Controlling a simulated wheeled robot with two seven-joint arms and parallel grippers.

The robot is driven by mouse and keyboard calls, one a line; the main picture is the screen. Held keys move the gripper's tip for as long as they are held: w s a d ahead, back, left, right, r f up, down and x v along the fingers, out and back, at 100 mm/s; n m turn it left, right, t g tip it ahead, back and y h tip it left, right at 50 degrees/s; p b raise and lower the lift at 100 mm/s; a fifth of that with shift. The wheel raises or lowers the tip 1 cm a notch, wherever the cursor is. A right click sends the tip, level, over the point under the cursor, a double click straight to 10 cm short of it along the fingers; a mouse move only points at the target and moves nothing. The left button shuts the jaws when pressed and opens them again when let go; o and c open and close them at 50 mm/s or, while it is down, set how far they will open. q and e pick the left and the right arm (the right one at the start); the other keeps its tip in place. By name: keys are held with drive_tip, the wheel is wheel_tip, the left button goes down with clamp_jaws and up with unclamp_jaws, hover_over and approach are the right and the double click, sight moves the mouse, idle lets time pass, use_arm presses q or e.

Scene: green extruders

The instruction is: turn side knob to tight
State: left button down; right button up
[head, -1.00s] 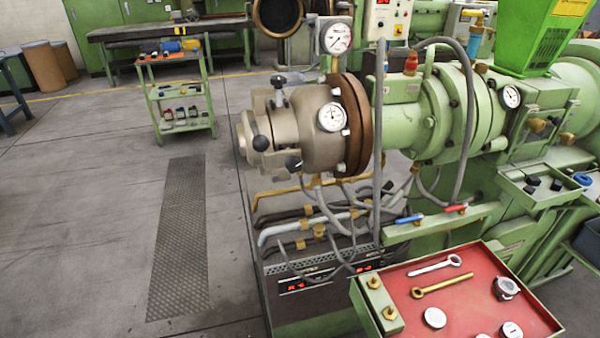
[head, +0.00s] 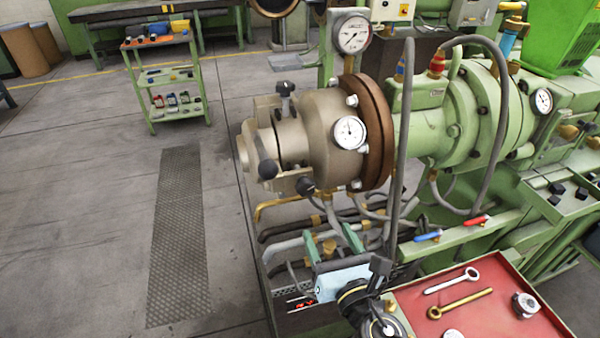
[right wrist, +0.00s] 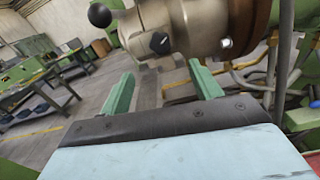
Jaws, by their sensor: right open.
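The extruder's grey-beige die head (head: 325,125) carries several black knobs. A dark knob (head: 305,186) sits low on its side, and it also shows as a faceted black knob (right wrist: 159,42) in the right wrist view. A black ball handle (head: 267,169) is to its left, and another black knob (head: 286,88) stands on top. My right gripper (head: 332,240) is below the die head, pointing up toward it. In the right wrist view its green fingers (right wrist: 160,75) are apart with nothing between them, and the low side knob lies beyond and above the gap. My left gripper is out of view.
Hoses and pipes (head: 345,235) hang close around my right gripper under the die head. A red-topped tray (head: 480,335) with wrenches stands at the lower right. A green tool cart (head: 150,90) is at the back left. The floor left of the extruder is clear.

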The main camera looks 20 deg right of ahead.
approach(307, 189)
drive_tip(key=w, duration=0.2)
drive_tip(key=w+p, duration=0.1)
drive_tip(key=w, duration=0.5)
drive_tip(key=shift+w, duration=0.35)
drive_tip(key=shift+w+a, duration=0.1)
drive_tip(key=shift+w, duration=0.2)
drive_tip(key=shift+c, duration=0.5)
drive_tip(key=c, duration=0.9)
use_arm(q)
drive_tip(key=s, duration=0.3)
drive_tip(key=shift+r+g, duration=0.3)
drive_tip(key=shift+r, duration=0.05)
